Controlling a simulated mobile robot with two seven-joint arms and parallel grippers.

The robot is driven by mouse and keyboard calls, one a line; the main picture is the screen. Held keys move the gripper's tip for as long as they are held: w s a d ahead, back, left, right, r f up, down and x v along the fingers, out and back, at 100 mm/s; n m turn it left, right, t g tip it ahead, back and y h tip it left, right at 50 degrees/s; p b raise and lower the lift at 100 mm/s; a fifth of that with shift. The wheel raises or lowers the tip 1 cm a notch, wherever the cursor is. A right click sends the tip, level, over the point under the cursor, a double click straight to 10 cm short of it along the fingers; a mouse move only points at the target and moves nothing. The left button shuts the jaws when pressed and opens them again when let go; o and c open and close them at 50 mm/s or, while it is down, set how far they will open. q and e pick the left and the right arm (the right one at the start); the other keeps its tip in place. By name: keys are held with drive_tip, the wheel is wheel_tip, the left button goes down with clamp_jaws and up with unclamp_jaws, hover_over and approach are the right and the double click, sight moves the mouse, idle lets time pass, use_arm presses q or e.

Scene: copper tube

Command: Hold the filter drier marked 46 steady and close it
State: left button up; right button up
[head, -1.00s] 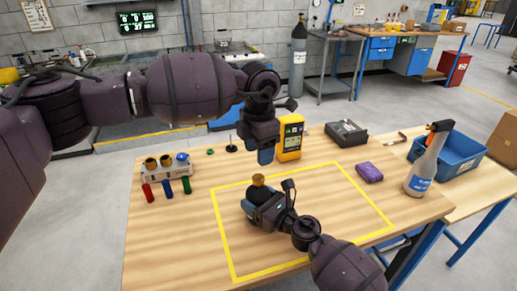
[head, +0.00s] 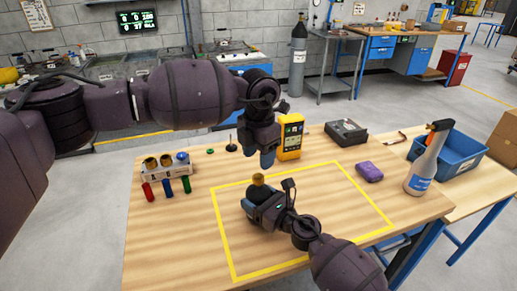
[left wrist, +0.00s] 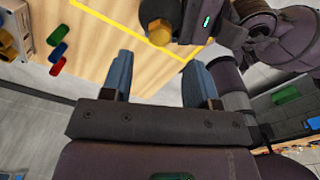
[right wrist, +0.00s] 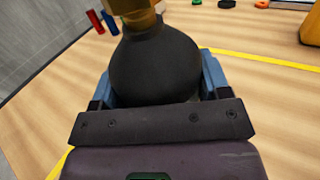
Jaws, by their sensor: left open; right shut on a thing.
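The filter drier (right wrist: 155,65) is a dark rounded body with a brass top, seen large in the right wrist view. Its brass top (head: 257,180) also shows in the head view, inside the yellow outline. No number is readable on it. My right gripper (head: 262,200) is shut on the body, one blue finger on each side, and the drier looks upright. My left gripper (head: 268,158) is above and a little behind the drier, pointing down, apart from it. In the left wrist view its two blue fingers (left wrist: 155,80) are spread with nothing between them; the brass top (left wrist: 159,32) lies beyond them.
A holder (head: 166,170) with brass and blue-topped pieces stands at the left, with red, blue and green cylinders (head: 167,188) before it. A yellow meter (head: 291,138) stands close behind my left gripper. A purple item (head: 369,172) and spray bottle (head: 425,160) are at the right.

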sight(258, 175)
use_arm(q)
wheel_tip(258, 175, down, 6)
drive_tip(key=shift+f, duration=0.25)
use_arm(e)
drive_tip(key=shift+f, duration=0.1)
use_arm(q)
drive_tip(key=shift+c, duration=0.4)
drive_tip(key=c, duration=0.8)
drive_tip(key=o, duration=1)
drive_tip(key=shift+o, duration=0.2)
drive_tip(key=shift+r, duration=0.1)
wheel_tip(258, 175, up, 12)
use_arm(e)
drive_tip(key=o, duration=1.8)
